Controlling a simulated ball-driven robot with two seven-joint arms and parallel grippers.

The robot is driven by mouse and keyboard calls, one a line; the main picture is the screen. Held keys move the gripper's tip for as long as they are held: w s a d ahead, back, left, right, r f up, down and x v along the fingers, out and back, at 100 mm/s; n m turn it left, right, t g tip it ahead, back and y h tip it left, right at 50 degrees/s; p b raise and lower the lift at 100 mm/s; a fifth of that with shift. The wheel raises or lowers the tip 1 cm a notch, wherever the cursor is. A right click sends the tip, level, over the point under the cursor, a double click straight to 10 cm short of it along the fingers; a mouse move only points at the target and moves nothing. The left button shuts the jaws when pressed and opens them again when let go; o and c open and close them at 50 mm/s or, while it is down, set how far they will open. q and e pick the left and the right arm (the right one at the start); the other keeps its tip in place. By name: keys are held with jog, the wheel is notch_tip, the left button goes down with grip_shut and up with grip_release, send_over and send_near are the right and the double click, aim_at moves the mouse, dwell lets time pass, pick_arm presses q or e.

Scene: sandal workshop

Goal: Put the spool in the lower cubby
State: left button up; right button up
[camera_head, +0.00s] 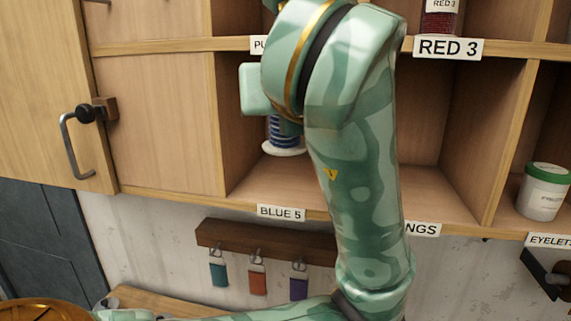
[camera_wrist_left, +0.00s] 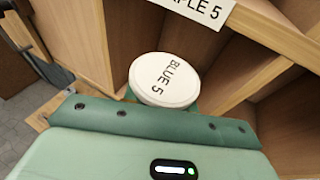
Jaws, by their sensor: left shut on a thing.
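The spool (camera_head: 283,138) has blue thread and white flanges. Its round white top, marked BLUE 5, shows in the left wrist view (camera_wrist_left: 163,80). My left gripper (camera_head: 287,124) is shut on the spool and holds it upright at the lower cubby (camera_head: 262,181), whose front edge has a BLUE 5 label (camera_head: 281,212). I cannot tell how deep the spool is inside or whether its lower flange touches the floor. My arm hides the fingers' tips and much of the cubby. My right gripper is not in view.
The shelf (camera_head: 170,46) above carries a RED 3 label (camera_head: 447,48) and a red spool (camera_head: 440,20). A green-lidded jar (camera_head: 543,191) stands in the right cubby. A door handle (camera_head: 75,145) juts out at left. Key tags hang from a rack (camera_head: 265,242) below.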

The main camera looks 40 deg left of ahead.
pick_arm(q)
jog(key=w+a+f+p, duration=0.1)
jog(key=w+a+f, duration=0.1)
jog(key=w+f, duration=0.1)
jog(key=w+a+f+p, duration=0.1)
jog(key=w+a+f, duration=0.2)
jog(key=f, duration=0.2)
jog(key=w+a+f+p, duration=0.1)
jog(key=w+a+f, duration=0.2)
jog(key=w+f, duration=0.1)
jog(key=shift+a+f+p, duration=0.1)
jog(key=shift+f+p, duration=0.15)
jog(key=shift+p, duration=0.15)
jog(key=o, duration=1)
jog(key=shift+f, duration=0.1)
jog(key=shift+o, duration=0.2)
